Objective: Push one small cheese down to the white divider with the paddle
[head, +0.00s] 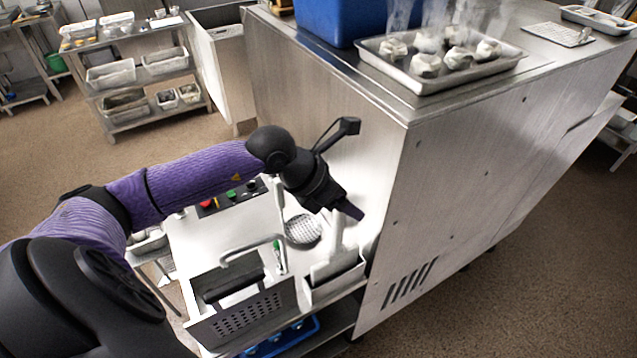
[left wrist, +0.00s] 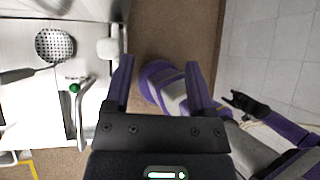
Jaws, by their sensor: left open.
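My left gripper (head: 350,209) is open and empty. I cannot tell whether that piece is the paddle. A grey perforated basket (head: 242,320) stands left of the container, with a dark interior and a bent metal handle (head: 252,248). In the left wrist view the open fingers (left wrist: 158,62) have nothing between them. A dark end piece (left wrist: 250,104), perhaps my right gripper, shows beside purple links. I cannot make out a small cheese or divider.
A perforated round disc (head: 303,229) lies behind the container; a green-topped pen-like item (head: 279,257) is near it. A tall steel cabinet (head: 480,165) closes off the right. On top are a steaming tray (head: 425,84) of white lumps and a blue bin (head: 338,18).

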